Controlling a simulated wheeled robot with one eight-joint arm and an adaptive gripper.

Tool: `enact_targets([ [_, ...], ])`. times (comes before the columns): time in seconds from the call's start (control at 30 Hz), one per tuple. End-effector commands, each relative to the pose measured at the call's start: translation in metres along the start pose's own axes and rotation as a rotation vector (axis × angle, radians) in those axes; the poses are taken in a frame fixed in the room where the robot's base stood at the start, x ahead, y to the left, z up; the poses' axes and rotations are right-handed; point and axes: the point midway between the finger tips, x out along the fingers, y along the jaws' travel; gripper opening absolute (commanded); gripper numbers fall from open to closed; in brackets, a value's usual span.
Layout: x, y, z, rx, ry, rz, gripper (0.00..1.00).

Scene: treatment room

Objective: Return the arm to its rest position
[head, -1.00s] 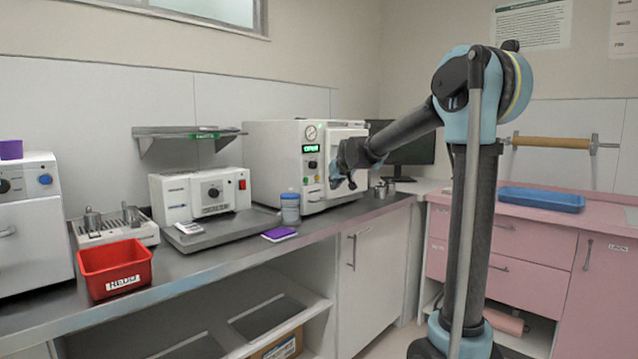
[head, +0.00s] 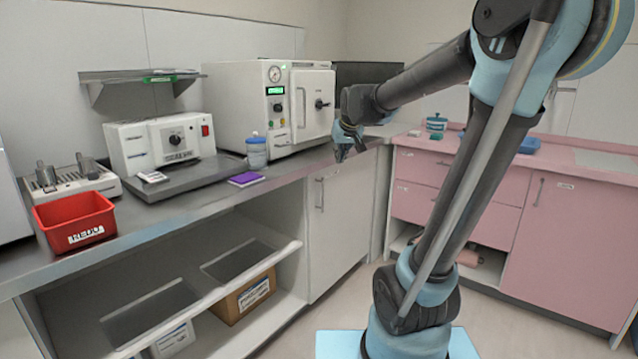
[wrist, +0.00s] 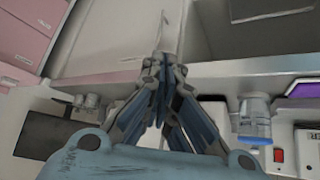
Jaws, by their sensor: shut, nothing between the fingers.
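My gripper (head: 345,150) is shut and empty, its fingers pointing down in the head view. It hangs in front of the counter's front edge, right of the white autoclave (head: 272,105). In the wrist view my gripper (wrist: 165,62) shows its fingertips closed together. My arm reaches from the base at bottom centre up to a bent elbow at top right, then down left to the gripper.
A grey counter (head: 215,198) runs along the left with a red bin (head: 75,222), a blue-lidded jar (head: 257,152) and a purple pad (head: 246,180). Pink cabinets (head: 450,190) stand at the right. Open floor lies between them.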

Motion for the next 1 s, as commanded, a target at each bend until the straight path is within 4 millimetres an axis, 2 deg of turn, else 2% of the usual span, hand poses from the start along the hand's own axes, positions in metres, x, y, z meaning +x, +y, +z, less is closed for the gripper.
enact_targets([
  [0.03,-0.007,0.007,0.022,0.011,-0.024,0.008,0.0],
  [0.3,-0.034,0.031,0.14,0.067,-0.165,0.043,0.0],
  [0.7,-0.056,0.041,0.314,0.159,-0.37,0.081,0.0],
  [0.8,-0.058,0.04,0.351,0.179,-0.414,0.086,0.0],
  [0.9,-0.058,0.038,0.378,0.196,-0.447,0.089,0.0],
  [1.0,-0.058,0.037,0.394,0.205,-0.468,0.091,0.0],
])
